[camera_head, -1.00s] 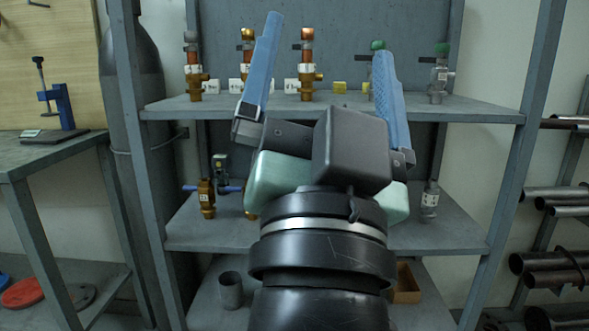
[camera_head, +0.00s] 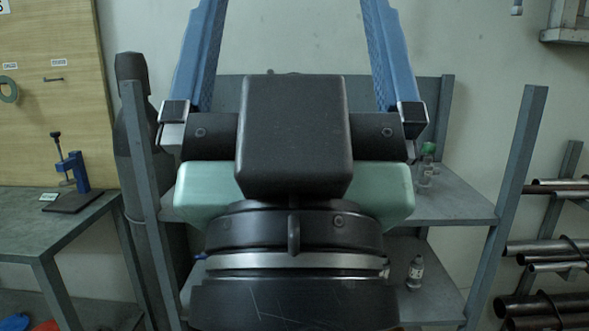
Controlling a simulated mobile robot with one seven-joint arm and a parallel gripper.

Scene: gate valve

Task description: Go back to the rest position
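My gripper (camera_head: 292,22) fills the middle of the view, close to the camera and pointing up. Its two blue fingers are spread wide apart, and their tips run out of the top of the picture. Nothing shows between the visible parts of the fingers. The gripper stands in front of the grey shelf rack (camera_head: 455,205) and hides most of it. A valve with a green top (camera_head: 427,158) shows on the upper shelf, right of the gripper. A small grey valve (camera_head: 415,272) stands on the lower shelf.
A dark gas cylinder (camera_head: 135,120) stands left of the rack. A workbench (camera_head: 70,235) at the left carries a blue clamp stand (camera_head: 75,175). Metal pipes (camera_head: 550,248) lie on a rack at the right.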

